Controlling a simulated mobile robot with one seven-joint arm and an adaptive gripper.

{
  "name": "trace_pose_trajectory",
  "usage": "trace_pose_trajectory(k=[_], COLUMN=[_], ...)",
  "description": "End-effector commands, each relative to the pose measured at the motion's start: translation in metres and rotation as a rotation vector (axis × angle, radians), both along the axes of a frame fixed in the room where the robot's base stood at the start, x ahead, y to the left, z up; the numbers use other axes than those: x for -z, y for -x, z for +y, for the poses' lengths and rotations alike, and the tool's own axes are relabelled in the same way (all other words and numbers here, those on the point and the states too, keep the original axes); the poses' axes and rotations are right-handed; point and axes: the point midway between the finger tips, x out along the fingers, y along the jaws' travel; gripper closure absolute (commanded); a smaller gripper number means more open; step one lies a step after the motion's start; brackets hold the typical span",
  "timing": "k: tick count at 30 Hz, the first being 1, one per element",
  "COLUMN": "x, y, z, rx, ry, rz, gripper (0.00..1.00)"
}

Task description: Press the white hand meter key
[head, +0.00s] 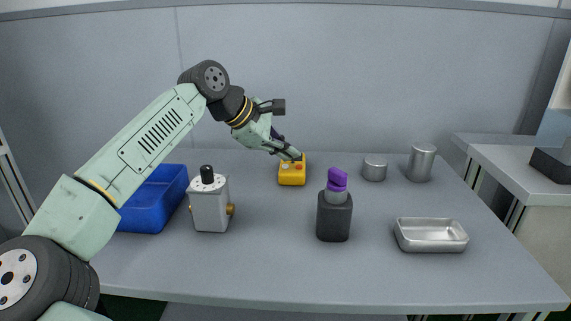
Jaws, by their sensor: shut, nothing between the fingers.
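A small yellow box (292,180), which looks like the hand meter, stands toward the back of the table. The fingers cover part of that edge. I cannot tell whether they touch it.
A blue bin (155,222) and a grey box with a black knob (210,208) stand left. A dark bottle with a purple top (334,215) stands front right of the yellow box. Metal cups (421,164) and a metal tray (431,246) are right. The table's front middle is clear.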

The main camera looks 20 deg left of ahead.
Motion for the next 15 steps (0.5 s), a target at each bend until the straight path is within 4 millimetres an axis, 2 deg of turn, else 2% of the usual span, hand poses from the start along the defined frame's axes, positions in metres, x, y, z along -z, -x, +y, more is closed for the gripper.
trace_pose_trajectory(k=[15], x=[-0.050], y=[0.000], z=[0.000], rx=[0.000], ry=[0.001], rz=[-0.001], gripper=[1.00])
